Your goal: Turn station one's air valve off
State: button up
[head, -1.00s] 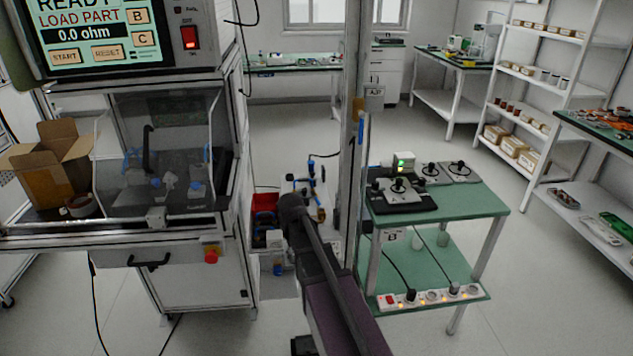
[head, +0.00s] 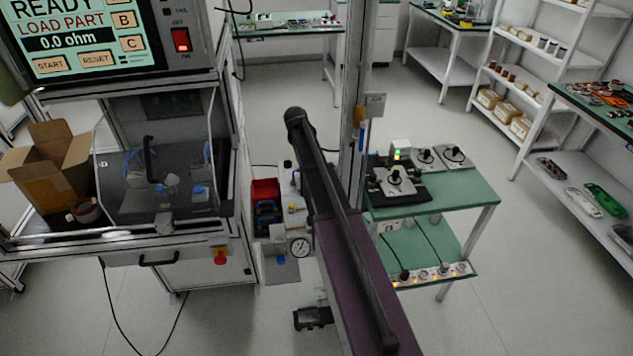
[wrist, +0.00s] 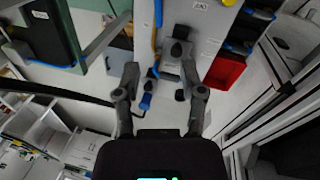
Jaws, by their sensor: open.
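In the wrist view my gripper (wrist: 160,98) is open, with its two dark fingers apart and nothing held between them. A blue-handled part (wrist: 146,101) shows between the fingers, nearer the left one; I cannot tell whether it is the air valve's handle. In the head view a round gauge (head: 300,247) and a small blue part (head: 281,260) show right of the test cabinet. The gripper cannot be made out clearly there; my arm hides part of this area.
A red bin (head: 265,192) stands beside the gauge and also shows in the wrist view (wrist: 225,70). The test cabinet (head: 180,275) is on the left, a metal post (head: 352,120) and green bench (head: 455,197) on the right.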

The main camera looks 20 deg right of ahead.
jog(key=shift+d+f, duration=0.15)
jog(key=shift+f, duration=0.05)
dwell(0.4)
jog(key=d+f+b, duration=0.1)
jog(key=f+b, duration=0.7)
jog(key=b, duration=0.1)
jog(key=d+f+b, duration=0.1)
jog(key=f+b, duration=0.3)
jog(key=f, duration=0.1)
jog(key=shift+s+d+b, duration=0.1)
jog(key=shift+d+b, duration=0.2)
dwell(0.4)
grip_shut()
